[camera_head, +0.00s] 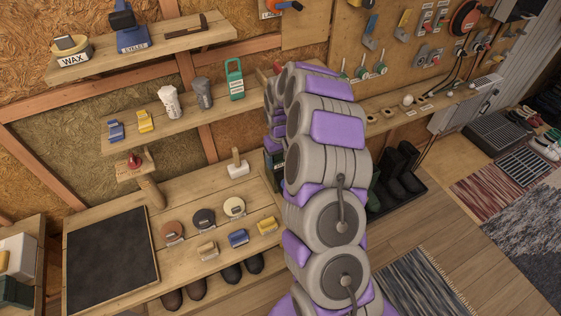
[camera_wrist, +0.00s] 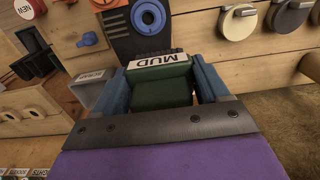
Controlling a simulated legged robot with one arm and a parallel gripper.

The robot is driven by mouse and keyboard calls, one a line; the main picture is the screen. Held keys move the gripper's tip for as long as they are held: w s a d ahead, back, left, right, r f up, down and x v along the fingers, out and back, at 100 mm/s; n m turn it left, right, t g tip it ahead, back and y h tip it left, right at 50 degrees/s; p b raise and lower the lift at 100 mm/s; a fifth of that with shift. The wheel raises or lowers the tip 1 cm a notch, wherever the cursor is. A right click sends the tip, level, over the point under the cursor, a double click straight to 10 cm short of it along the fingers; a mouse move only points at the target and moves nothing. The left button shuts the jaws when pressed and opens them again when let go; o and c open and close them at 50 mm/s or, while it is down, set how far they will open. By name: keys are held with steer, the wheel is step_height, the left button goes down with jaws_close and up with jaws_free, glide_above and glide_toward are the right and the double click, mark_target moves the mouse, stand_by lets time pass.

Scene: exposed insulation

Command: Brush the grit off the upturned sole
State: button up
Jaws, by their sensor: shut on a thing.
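In the wrist view, my gripper (camera_wrist: 165,90) has its blue fingers on both sides of a dark green block-like thing (camera_wrist: 165,88) with a white MUD label that reads upside down. In the head view my own arm hides the gripper. I cannot make out an upturned sole in either view. Several dark shoes (camera_head: 227,273) stand under the bench, and dark boots (camera_head: 400,170) stand in a black tray, soles not showing.
The wooden bench (camera_head: 130,210) holds a black mat (camera_head: 110,258), round tins (camera_head: 203,218), small blue and yellow blocks (camera_head: 238,238) and a white block with a wooden peg (camera_head: 238,168). Shelves (camera_head: 180,118) project above it. Floor with rugs (camera_head: 425,285) lies to the right.

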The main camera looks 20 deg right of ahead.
steer(key=shift+r, duration=0.95)
steer(key=shift+a+r+p, duration=0.2)
steer(key=shift+r+p, duration=0.1)
steer(key=shift+d, duration=0.1)
